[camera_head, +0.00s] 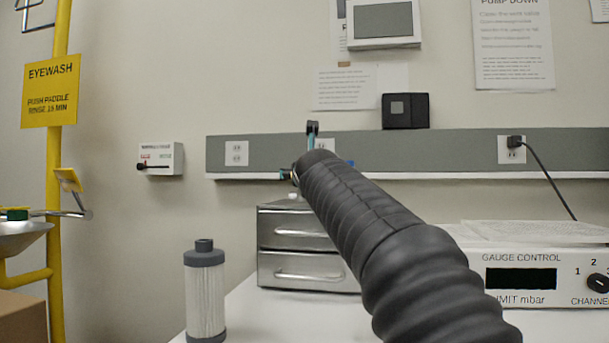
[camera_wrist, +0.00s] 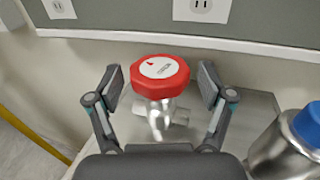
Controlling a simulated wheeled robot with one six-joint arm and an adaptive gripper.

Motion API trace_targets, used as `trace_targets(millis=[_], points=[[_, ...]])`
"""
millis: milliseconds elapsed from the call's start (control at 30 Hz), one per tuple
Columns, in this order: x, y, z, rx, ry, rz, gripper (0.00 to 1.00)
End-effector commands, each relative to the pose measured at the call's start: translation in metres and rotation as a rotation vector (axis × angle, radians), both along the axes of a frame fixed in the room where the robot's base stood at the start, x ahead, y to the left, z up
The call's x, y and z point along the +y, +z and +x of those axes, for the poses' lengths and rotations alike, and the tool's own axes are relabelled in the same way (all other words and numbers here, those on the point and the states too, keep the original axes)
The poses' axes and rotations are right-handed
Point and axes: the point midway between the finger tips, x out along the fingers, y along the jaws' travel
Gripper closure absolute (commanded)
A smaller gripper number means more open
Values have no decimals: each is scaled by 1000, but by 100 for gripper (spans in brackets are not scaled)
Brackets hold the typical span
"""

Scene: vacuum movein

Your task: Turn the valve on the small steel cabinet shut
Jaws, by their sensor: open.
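The small steel cabinet (camera_head: 290,268) with two drawers stands on the white bench in the head view. Its top (camera_wrist: 262,108) shows in the wrist view. A valve with a red knob (camera_wrist: 160,76) and a metal body (camera_wrist: 158,120) stands on the cabinet top. My gripper (camera_wrist: 166,84) is open, one finger at each side of the red knob, with a visible gap on both sides. In the head view my dark arm hides the valve and part of the cabinet; some of my gripper (camera_head: 312,128) shows past the arm.
A steel bottle with a blue cap (camera_wrist: 308,126) stands close to the right of my gripper. A filter cartridge (camera_head: 205,292) stands left of the cabinet. A gauge control box (camera_head: 520,285) is at the right. A grey outlet rail (camera_head: 430,152) runs along the wall behind.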

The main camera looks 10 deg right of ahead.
Motion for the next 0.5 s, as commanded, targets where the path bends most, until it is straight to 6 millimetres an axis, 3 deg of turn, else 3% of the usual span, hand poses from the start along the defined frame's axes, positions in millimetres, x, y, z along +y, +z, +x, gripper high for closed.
trace_targets(millis=[167,400,500], points=[[0,0,0,0,0,0,20],[0,0,0,0,0,0,77],[0,0,0,0,0,0,80]])
